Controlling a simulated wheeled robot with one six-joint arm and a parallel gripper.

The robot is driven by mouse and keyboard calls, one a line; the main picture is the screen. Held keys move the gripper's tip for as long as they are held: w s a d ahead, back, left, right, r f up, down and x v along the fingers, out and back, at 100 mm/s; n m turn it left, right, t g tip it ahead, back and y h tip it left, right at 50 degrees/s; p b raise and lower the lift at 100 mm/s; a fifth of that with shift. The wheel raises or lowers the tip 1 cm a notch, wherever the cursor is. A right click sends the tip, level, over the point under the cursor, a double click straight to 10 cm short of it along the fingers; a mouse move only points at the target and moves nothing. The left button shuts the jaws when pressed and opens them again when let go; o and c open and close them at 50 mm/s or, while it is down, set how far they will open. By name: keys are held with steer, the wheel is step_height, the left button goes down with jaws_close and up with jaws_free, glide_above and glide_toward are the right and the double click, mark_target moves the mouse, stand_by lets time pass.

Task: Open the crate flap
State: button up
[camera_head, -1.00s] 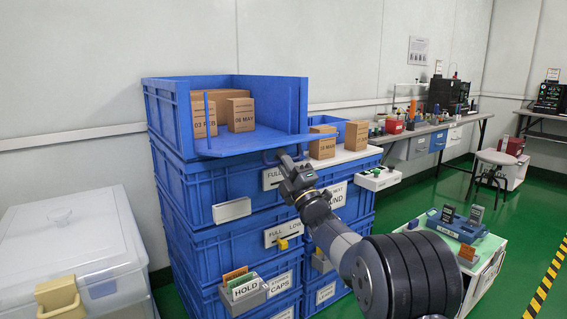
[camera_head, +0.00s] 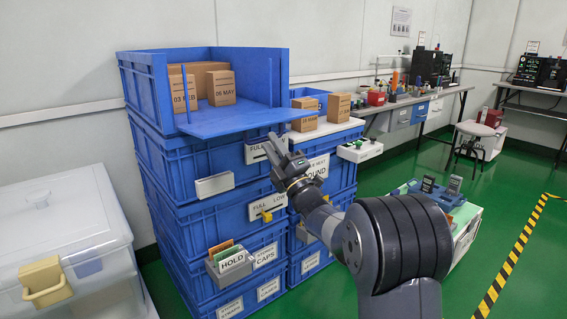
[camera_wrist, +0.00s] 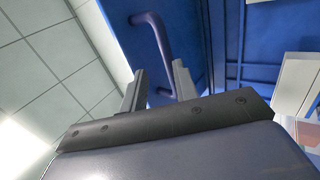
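The blue crate (camera_head: 140,85) on top of the stack has an open front, with cartons inside. Its flap (camera_head: 245,121) lies folded down and juts outward, roughly level, in the head view. My gripper (camera_head: 276,146) is just below the flap's front edge, toward its right end. In the wrist view, a blue bar handle (camera_wrist: 160,45) stands on a blue panel. My gripper's two fingers (camera_wrist: 158,82) are apart, with the handle's near end showing between or just beyond their tips. I cannot tell whether they touch it.
Blue crates (camera_head: 205,225) are stacked below, with label holders and a card pocket (camera_head: 232,262). Cartons (camera_head: 338,107) stand on a white surface right of the flap. A white lidded bin (camera_head: 60,230) is at left. Green floor is open at right.

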steer(key=v, duration=0.6)
steer(key=shift+s, duration=0.2)
steer(key=shift+d+f, duration=0.1)
steer(key=shift+d, duration=0.05)
